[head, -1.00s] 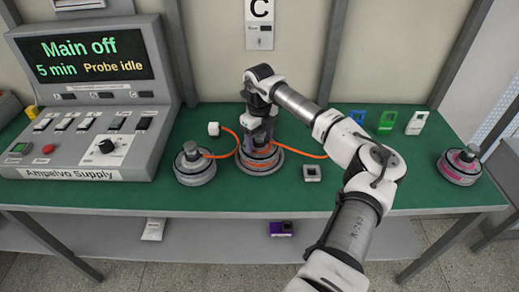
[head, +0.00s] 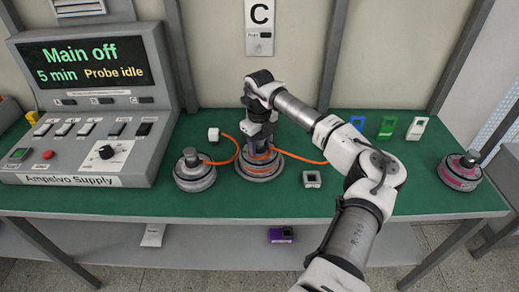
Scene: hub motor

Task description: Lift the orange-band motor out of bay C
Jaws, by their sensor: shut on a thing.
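The orange-band motor (head: 260,171) stands on the green bench under the bay sign C (head: 260,15). It is a round grey hub motor with an orange band, and an orange cable (head: 293,155) trails from it. My gripper (head: 261,146) points straight down over its middle and is shut on the motor's upper part. The fingertips are small and partly hidden against the motor. I cannot tell whether its underside touches the bench.
A plain grey motor (head: 194,172) stands close on the left, and a pink-band motor (head: 460,172) at the right end. The supply console (head: 90,115) fills the left side; its screen reads "Main off". A small grey box (head: 312,179) lies right of the orange-band motor. Coloured tags (head: 387,127) stand behind.

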